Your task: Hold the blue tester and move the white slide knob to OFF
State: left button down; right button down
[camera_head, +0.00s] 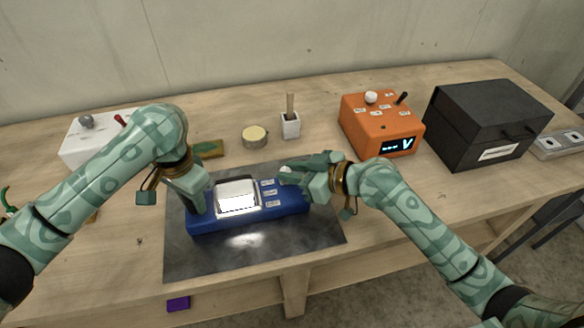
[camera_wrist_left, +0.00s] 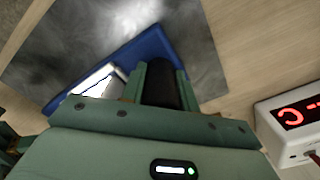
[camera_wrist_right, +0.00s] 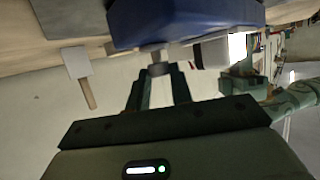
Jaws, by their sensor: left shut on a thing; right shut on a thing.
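The blue tester (camera_head: 240,224) lies on a dark metal mat. It has a white lit screen (camera_head: 237,197) and a column of small white labels (camera_head: 268,192) to the right of the screen. My left gripper (camera_head: 197,206) is shut on the tester's left end; its fingers also show against the blue body in the left wrist view (camera_wrist_left: 160,85). My right gripper (camera_head: 290,174) is at the tester's right end, beside the labels. In the right wrist view its fingertips (camera_wrist_right: 158,72) are closed around a small knob below the blue body. The knob's setting is hidden.
Behind the mat (camera_head: 300,250) stand a round tin (camera_head: 255,137), a white cup (camera_head: 290,127) with a wooden handle, and an orange box (camera_head: 381,128). A black case (camera_head: 490,120) is at right. A white box (camera_head: 90,135) is behind my left arm. The mat's front is clear.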

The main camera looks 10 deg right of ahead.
jog(key=s, duration=0.5)
jog(key=shift+s, duration=0.4)
pick_arm(q)
jog(key=shift+a, duration=0.1)
pick_arm(e)
jog(key=c, duration=1.2)
grip_release()
jog(key=shift+w, duration=0.1)
jog(key=shift+d, duration=0.1)
jog(key=v, duration=1.2)
